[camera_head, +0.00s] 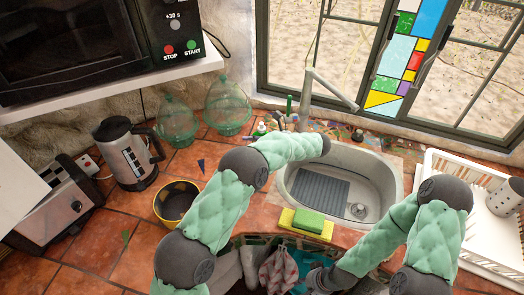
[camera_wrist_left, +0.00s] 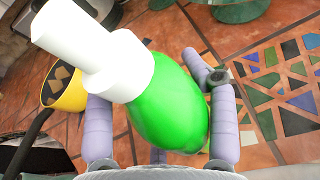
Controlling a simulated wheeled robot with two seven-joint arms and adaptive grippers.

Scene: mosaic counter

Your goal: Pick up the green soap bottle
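The green soap bottle (camera_wrist_left: 168,105) with its white pump top (camera_wrist_left: 95,50) fills the middle of the left wrist view. My left gripper (camera_wrist_left: 158,90) has its two fingers apart, one on each side of the bottle. The right-hand finger looks close to the green body or touching it. A gap shows between the left-hand finger and the body.
The sink (camera_head: 376,190) has a yellow-green sponge (camera_head: 308,221) at its front edge. A yellow-rimmed bowl (camera_head: 164,207), a kettle (camera_head: 131,160) and glass cloches (camera_head: 228,103) stand left. A white dish rack (camera_head: 437,166) is right. The faucet (camera_head: 331,88) rises behind the sink.

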